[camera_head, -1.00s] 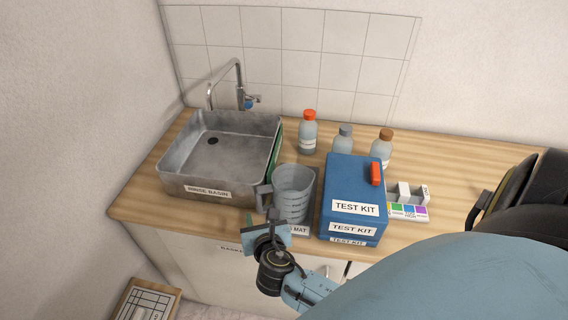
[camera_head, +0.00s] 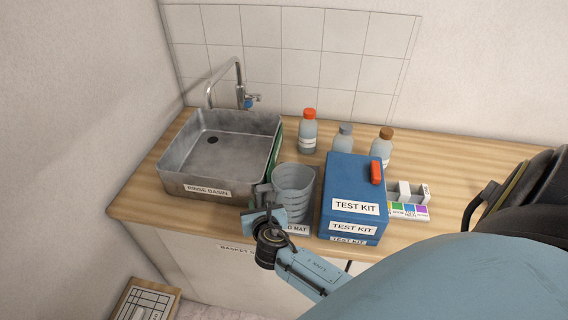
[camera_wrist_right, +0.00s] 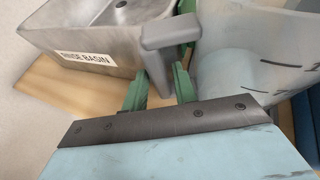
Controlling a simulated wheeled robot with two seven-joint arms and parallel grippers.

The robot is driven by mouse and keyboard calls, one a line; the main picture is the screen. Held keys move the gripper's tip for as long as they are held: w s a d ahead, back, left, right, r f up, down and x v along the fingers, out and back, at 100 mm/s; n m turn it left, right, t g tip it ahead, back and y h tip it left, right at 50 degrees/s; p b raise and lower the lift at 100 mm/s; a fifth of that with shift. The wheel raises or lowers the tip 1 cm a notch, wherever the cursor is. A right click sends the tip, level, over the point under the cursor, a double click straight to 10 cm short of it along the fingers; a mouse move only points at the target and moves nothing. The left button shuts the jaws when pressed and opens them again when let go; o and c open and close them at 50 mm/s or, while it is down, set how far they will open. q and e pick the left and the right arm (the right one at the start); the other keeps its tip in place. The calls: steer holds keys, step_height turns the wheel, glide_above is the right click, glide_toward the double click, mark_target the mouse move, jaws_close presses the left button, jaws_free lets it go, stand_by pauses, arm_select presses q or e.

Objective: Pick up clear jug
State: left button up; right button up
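The clear jug (camera_head: 293,190) is a grey see-through measuring jug. It stands upright on a mat between the rinse basin and the blue test kit. Its grey handle (camera_head: 262,190) points left and toward me. My right gripper (camera_head: 265,205) is at the handle, low in front of the jug. In the right wrist view its two green fingers (camera_wrist_right: 160,88) are apart, with the jug handle (camera_wrist_right: 160,50) between or just ahead of them. I cannot tell whether they touch it. The jug wall (camera_wrist_right: 250,60) fills the right of that view. My left gripper is not in view.
The metal rinse basin (camera_head: 172,180) is close on the left. The blue test kit (camera_head: 350,185) is close on the right. Several bottles, one with a red cap (camera_head: 308,132), stand behind. The wooden counter (camera_head: 135,205) has its front edge below the gripper.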

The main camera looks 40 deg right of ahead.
jaws_close()
steer(key=shift+r, duration=0.1)
